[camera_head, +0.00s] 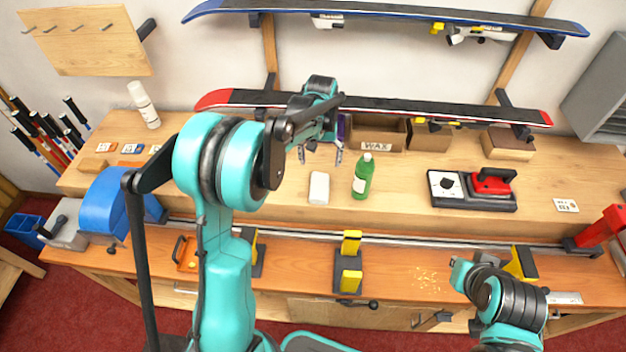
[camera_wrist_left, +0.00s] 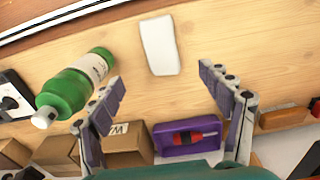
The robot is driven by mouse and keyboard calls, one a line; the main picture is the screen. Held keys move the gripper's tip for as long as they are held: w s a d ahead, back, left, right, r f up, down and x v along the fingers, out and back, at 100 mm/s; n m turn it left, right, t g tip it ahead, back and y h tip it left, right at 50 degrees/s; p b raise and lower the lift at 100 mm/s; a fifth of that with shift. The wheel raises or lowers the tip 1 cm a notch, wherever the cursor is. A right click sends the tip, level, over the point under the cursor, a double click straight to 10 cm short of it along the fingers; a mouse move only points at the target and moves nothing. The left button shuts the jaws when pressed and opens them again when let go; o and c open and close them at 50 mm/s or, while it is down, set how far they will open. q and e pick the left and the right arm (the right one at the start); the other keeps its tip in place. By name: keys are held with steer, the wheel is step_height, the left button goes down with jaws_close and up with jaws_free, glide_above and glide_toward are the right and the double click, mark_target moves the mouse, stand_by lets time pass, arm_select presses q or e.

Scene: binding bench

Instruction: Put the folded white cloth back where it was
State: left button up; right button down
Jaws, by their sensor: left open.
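The folded white cloth (camera_head: 319,188) lies flat on the raised wooden back part of the bench, just left of a green bottle. It also shows at the top middle of the left wrist view (camera_wrist_left: 160,45). My left gripper (camera_head: 320,158) is open and empty, its fingers pointing down behind the cloth and apart from it. In the left wrist view the cloth lies beyond the gap between the spread fingertips (camera_wrist_left: 162,78). My right arm shows at the lower right of the head view, but I cannot make out its gripper.
The green bottle (camera_head: 363,176) stands close right of the cloth. Behind are a wax box (camera_head: 377,134) and a purple tray (camera_wrist_left: 188,138) holding a red-handled tool. A red iron (camera_head: 492,182) sits farther right. Wood between bottle and iron is clear. A ski (camera_head: 400,108) hangs above.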

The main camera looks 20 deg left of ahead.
arm_select(q)
steer(key=s+d+r+t, duration=0.1)
steer(key=s+r+t, duration=0.1)
steer(key=s+r, duration=0.45)
steer(key=s+d+r+m+t, duration=0.1)
steer(key=s+t, duration=0.1)
steer(key=s, duration=0.6)
steer(key=s+d+r+m+t, duration=0.1)
steer(key=s+m+t, duration=0.1)
steer(key=s, duration=0.7)
steer(key=shift+s+d+t, duration=0.25)
steer(key=shift+s+t, duration=0.05)
steer(key=shift+t, duration=0.2)
step_height(320, 180, down, 13)
steer(key=b, duration=1.2)
steer(key=shift+r+b, duration=0.15)
steer(key=shift+b, duration=0.25)
steer(key=shift+a, duration=0.1)
